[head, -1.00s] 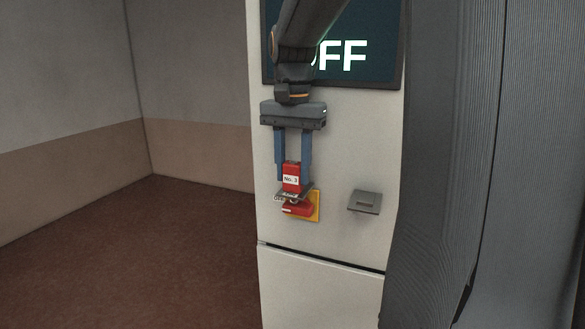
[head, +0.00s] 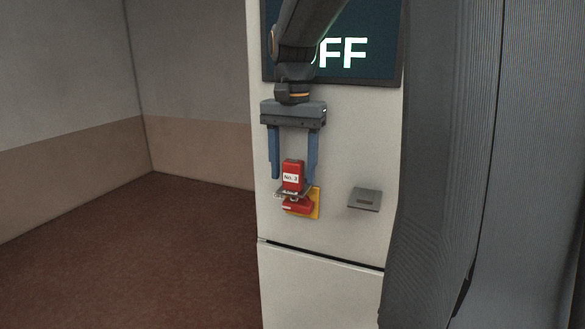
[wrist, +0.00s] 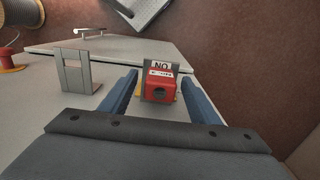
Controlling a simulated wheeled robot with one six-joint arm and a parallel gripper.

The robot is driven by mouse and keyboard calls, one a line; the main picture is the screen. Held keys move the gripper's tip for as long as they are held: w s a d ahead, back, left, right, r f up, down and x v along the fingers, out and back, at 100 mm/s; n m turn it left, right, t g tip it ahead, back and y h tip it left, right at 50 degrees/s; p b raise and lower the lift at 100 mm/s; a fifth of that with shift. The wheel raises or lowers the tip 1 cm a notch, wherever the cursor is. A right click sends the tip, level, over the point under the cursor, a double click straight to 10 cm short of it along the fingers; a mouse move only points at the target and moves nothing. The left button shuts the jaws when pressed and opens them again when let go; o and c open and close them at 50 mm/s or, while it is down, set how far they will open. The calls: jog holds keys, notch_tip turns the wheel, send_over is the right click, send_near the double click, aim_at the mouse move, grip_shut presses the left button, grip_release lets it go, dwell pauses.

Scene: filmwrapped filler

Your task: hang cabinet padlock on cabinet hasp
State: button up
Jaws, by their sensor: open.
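The red cabinet padlock (head: 292,175), with a white label reading "No. 3", is at the hasp (head: 279,194) on the cabinet front, above a red switch handle on a yellow plate (head: 317,203). It appears upright on the hasp; its shackle is not clear. My gripper (head: 292,172) points down with its blue fingers apart on either side of the padlock, with a gap to each. In the wrist view the padlock (wrist: 158,88) lies between the open fingers, with the metal hasp plate behind it.
A grey bracket (head: 365,199) sticks out of the cabinet to the right; it also shows in the wrist view (wrist: 77,73). The cabinet's dark screen (head: 385,60) is above. A spool (wrist: 12,22) and a red button (wrist: 8,62) lie at upper left in the wrist view. Open floor is left of the cabinet.

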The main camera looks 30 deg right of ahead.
notch_tip(320, 180, up, 7)
jog(key=shift+b, duration=1.1)
jog(key=shift+r, duration=0.4)
